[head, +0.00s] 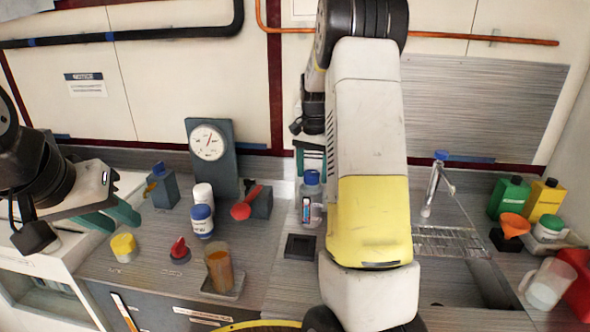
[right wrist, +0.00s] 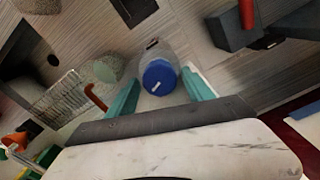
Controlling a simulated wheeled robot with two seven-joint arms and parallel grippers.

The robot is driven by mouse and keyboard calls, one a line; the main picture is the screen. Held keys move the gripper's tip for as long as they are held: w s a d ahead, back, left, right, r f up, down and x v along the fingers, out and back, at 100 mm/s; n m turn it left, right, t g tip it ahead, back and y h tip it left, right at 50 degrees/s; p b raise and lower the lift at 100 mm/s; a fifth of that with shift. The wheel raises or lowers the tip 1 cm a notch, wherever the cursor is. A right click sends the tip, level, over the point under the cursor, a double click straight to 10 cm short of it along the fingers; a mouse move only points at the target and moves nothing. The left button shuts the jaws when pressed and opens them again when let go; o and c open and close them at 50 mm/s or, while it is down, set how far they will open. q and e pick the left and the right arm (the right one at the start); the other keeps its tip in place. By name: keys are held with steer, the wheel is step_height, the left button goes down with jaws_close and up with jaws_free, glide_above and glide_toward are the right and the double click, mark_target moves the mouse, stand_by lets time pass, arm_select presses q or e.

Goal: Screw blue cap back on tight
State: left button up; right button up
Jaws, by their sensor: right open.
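The blue cap (head: 311,177) sits on top of a clear bottle (head: 312,192) on the counter in the head view. In the right wrist view the blue cap (right wrist: 160,77) has a white mark, and the clear bottle body shows behind it. My right gripper (head: 311,158) is open above the bottle, partly hidden by my arm. In the right wrist view its teal fingers stand either side of the cap, with gaps visible. How tightly the cap sits cannot be told. My left gripper (head: 107,218) is open and empty at the left.
A small vial (head: 306,210) stands before the bottle.

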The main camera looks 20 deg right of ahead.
steer(key=n, duration=1)
steer(key=shift+s+a, duration=0.1)
steer(key=shift+a, duration=0.05)
steer(key=shift+c, duration=0.2)
steer(key=c, duration=1.1)
steer(key=m, duration=0.2)
steer(key=shift+m, duration=0.4)
steer(key=o, duration=1.3)
